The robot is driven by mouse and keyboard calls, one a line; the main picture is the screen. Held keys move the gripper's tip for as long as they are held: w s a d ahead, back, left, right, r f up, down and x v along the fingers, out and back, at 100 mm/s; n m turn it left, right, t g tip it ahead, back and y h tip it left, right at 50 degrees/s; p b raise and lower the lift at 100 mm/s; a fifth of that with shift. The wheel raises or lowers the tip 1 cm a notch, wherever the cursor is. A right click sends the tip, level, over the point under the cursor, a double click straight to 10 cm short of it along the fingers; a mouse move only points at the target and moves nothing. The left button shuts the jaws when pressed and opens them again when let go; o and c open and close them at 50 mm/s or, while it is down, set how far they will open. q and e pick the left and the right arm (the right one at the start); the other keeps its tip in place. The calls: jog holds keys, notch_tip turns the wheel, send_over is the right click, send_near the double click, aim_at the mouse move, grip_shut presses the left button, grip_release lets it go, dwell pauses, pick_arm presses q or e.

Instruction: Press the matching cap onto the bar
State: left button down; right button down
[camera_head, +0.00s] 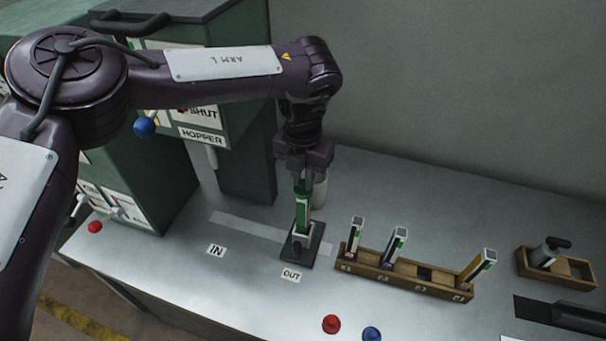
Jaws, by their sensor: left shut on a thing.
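My left gripper (303,183) points straight down and is shut on the upper end of the green bar. Whether a separate cap sits between its fingers is hidden. A red cap-like piece (331,324) and a blue cap-like piece (372,334) are at the table's front edge. My right gripper is not in view.
A wooden rack (405,276) holds a red bar (354,237), a blue bar (396,246) and a yellow bar (477,271), with one slot empty. A wooden box (587,279) stands at the right. The green hopper machine (160,180) is at the left.

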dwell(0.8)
pick_arm(q)
jog(key=c, duration=0.8)
grip_release()
jog(key=shift+r, duration=0.1)
jog(key=shift+r+p, duration=2.8)
jog(key=shift+r, duration=0.6)
grip_shut()
